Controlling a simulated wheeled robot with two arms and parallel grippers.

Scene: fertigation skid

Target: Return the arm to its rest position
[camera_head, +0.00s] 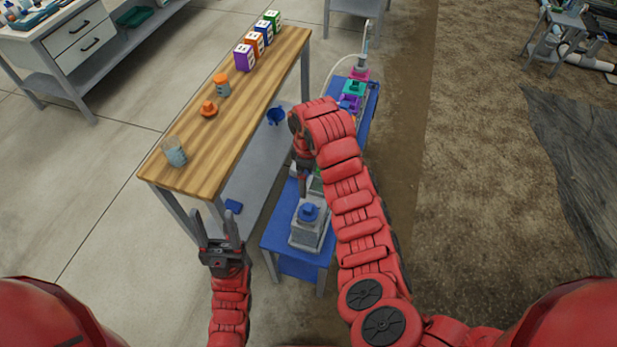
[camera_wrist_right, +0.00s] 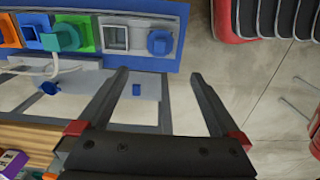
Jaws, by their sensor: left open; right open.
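My right arm (camera_head: 355,205) reaches forward over the blue skid table (camera_head: 285,242), its wrist bent down. The right gripper (camera_head: 302,182) is mostly hidden by its own wrist in the head view. In the right wrist view the right gripper (camera_wrist_right: 159,76) shows two dark fingers wide apart with nothing between them. My left gripper (camera_head: 213,215) is open and empty, low in front of the wooden bench and left of the skid table.
The wooden bench (camera_head: 190,160) holds a beaker (camera_head: 174,152), orange parts (camera_head: 208,109) and several coloured boxes (camera_head: 245,58). A grey unit with a blue cap (camera_head: 308,212) stands on the skid table near the right arm.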

